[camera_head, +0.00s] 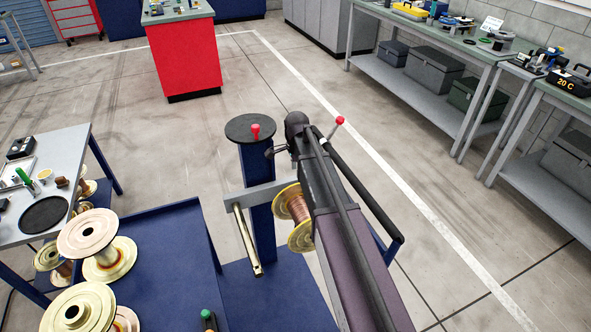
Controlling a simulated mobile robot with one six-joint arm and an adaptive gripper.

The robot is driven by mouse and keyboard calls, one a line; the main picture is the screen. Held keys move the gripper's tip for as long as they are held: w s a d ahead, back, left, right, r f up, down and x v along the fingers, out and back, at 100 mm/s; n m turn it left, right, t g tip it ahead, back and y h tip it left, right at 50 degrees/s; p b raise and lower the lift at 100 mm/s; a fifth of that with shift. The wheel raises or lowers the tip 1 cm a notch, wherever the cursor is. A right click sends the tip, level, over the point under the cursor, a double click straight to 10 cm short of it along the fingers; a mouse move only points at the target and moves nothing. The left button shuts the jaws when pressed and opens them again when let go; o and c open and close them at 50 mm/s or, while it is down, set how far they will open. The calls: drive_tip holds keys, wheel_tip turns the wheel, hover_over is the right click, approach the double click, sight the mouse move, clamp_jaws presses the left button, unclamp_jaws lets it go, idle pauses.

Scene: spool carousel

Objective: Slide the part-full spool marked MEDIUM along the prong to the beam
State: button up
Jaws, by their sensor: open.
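A spool (294,217) with gold flanges and a copper-brown winding hangs beside the blue post of the carousel. My dark arm partly covers its right side. The carousel's grey beam (262,193) runs across the post (261,225). A bare prong (246,240) reaches from the beam's left end towards me. The prong inside the spool is hidden, so I cannot tell the gap between spool and beam. No MEDIUM marking is readable. My arm reaches up from the lower right, over the right side of the carousel. I cannot make out my gripper's fingertips.
A blue table (180,225) at lower left bears several large spools, one pale-topped (88,232). A grey bench (80,150) stands at the far left. A black disc (251,128) with a red knob (255,131) tops the post. Floor right of my arm is clear.

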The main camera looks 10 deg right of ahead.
sight(297, 189)
drive_tip(key=shift+f+b, duration=4.5)
drive_tip(key=shift+f, duration=0.25)
clamp_jaws()
